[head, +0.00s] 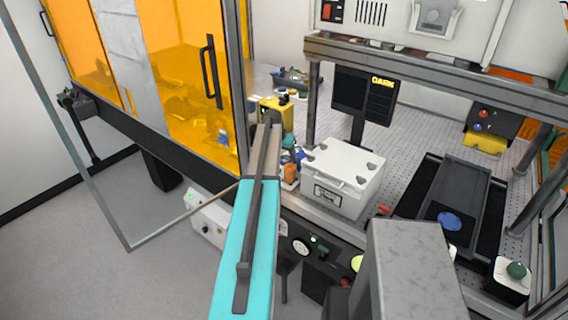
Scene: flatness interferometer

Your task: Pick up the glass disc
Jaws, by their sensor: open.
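A small blue round disc (449,221) lies on the dark flat stage (463,178) at the right of the head view. It is the only flat disc I can make out on the stage; I cannot tell from its look whether it is glass. I cannot make out my gripper or its fingertips in this view, so its place relative to the disc does not show.
A white lidded case (343,178) stands left of the stage on the perforated bench. A small monitor (364,97) stands behind it. A white box with a green knob (516,269) is at front right. Grey frame posts (313,105) and an orange-windowed cabinet (190,90) bound the space.

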